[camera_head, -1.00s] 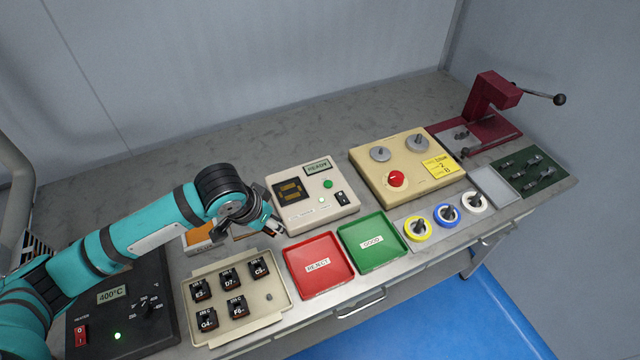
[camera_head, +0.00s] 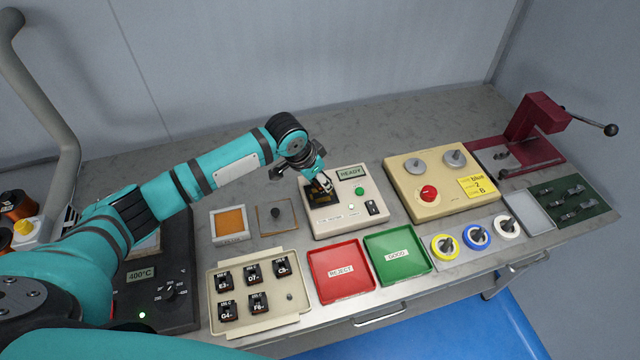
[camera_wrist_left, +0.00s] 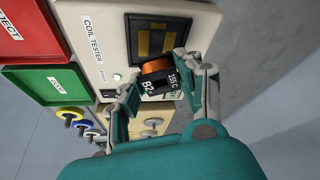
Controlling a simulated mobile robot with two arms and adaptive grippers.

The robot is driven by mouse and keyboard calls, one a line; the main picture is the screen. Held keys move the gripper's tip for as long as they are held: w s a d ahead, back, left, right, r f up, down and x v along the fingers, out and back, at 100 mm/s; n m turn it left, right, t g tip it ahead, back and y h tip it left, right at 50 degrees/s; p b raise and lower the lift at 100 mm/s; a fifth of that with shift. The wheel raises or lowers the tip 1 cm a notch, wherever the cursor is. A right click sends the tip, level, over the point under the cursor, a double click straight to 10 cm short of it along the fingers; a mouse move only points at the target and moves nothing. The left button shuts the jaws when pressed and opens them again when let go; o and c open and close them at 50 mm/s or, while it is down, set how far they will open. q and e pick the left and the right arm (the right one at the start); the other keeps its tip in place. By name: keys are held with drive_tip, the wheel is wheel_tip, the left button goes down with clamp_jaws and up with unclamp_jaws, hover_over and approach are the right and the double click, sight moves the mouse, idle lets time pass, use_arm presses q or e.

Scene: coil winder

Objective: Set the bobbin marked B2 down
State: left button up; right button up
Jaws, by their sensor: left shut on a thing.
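The bobbin marked B2 (camera_wrist_left: 158,79) shows in the left wrist view, black with a copper winding and a white label. My left gripper (camera_wrist_left: 160,88) is shut on it, one finger on each side. In the head view my left gripper (camera_head: 324,185) is over the dark socket (camera_head: 316,198) of the beige coil tester (camera_head: 335,224). The left wrist view shows the tester's socket (camera_wrist_left: 157,42) just beyond the bobbin, with yellow-brown contacts visible. Whether the bobbin touches the tester cannot be told. The tester display reads READY. My right gripper is not in view.
A cream tray (camera_head: 292,322) holds several black bobbins. The red REJECT tray (camera_head: 341,293) and green GOOD tray (camera_head: 427,264) are empty in front of the tester. A beige box with a red knob (camera_head: 428,194) stands to its right.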

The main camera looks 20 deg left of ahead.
sight(320, 196)
use_arm(q)
drive_tip(key=shift+w+f+p, duration=0.15)
drive_tip(key=shift+f+p, duration=0.45)
drive_tip(key=shift+f, duration=1.15)
drive_tip(key=shift+f, duration=0.1)
drive_tip(key=o, duration=1.1)
drive_tip(key=shift+o, duration=0.2)
drive_tip(key=b+v, duration=0.1)
drive_tip(key=v, duration=1.1)
